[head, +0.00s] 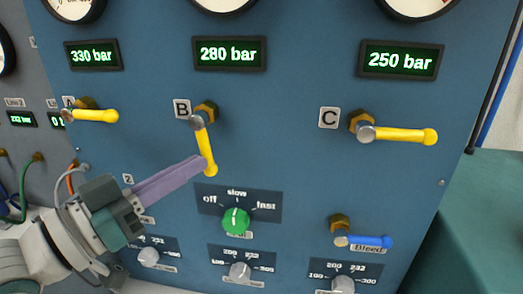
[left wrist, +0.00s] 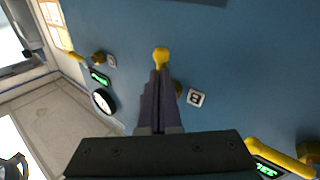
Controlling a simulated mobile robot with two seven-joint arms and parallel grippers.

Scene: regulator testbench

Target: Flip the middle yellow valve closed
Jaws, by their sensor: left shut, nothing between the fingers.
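The middle yellow valve (head: 204,150), labelled B, has its handle pointing down and slightly right in the head view. Valve A (head: 92,115) on the left and valve C (head: 402,135) on the right have their handles pointing sideways to the right. My left gripper (head: 205,161) is shut with nothing between its fingers, its tips at the lower part of the middle handle. In the left wrist view the handle's yellow end (left wrist: 161,57) shows just beyond the fingertips (left wrist: 160,75); the fingers hide most of the handle. Contact cannot be told for certain. My right gripper is not in view.
A green knob (head: 236,220) sits below the middle valve, with several grey knobs (head: 240,271) lower down. A blue bleed valve (head: 362,240) is at lower right. Displays (head: 229,54) and gauges line the top. The panel (head: 290,165) between B and C is clear.

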